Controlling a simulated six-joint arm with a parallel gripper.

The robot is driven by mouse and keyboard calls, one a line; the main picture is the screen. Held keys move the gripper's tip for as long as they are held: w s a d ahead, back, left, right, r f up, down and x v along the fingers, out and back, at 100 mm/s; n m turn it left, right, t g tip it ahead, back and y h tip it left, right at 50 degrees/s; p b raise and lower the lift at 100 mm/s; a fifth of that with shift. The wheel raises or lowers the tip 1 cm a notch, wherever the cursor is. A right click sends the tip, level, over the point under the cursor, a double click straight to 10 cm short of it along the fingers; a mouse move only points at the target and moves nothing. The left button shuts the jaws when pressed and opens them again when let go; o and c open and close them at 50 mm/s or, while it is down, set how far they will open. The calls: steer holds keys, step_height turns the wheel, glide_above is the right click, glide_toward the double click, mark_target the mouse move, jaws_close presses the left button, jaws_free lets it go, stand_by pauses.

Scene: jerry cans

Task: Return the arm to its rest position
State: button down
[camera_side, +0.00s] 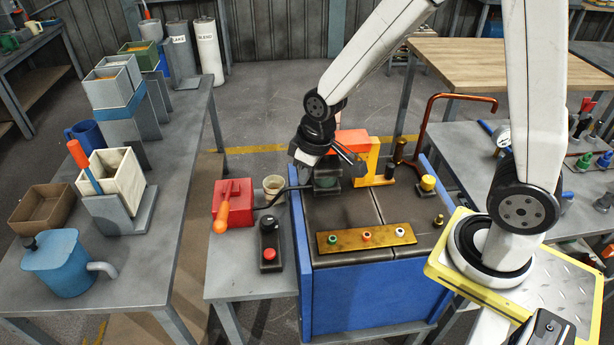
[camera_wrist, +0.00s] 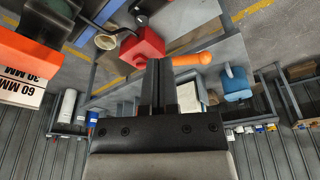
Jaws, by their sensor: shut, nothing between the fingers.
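My gripper (camera_side: 326,160) hangs above the back of the blue-sided workbench, close to an orange and yellow machine (camera_side: 368,160). In the wrist view my gripper (camera_wrist: 158,62) has its two dark fingers together, with nothing between them. My white arm reaches in from the right and bends down to the gripper in the side view. No jerry can is clearly recognisable in either view.
A red box (camera_side: 235,204) with an orange handle, a beige cup (camera_side: 274,187) and a black box with a red button (camera_side: 269,244) stand left of the workbench (camera_side: 372,300). A brass strip (camera_side: 366,238) lies on its top. A blue jug (camera_side: 62,262) stands on the left table.

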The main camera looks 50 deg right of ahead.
steer(key=s+d+r+m, duration=0.1)
steer(key=s+d+m, duration=0.1)
steer(key=s, duration=0.5)
steer(key=shift+s+d+r+m, duration=0.25)
steer(key=shift+s+d+m, duration=0.05)
steer(key=shift+d, duration=0.2)
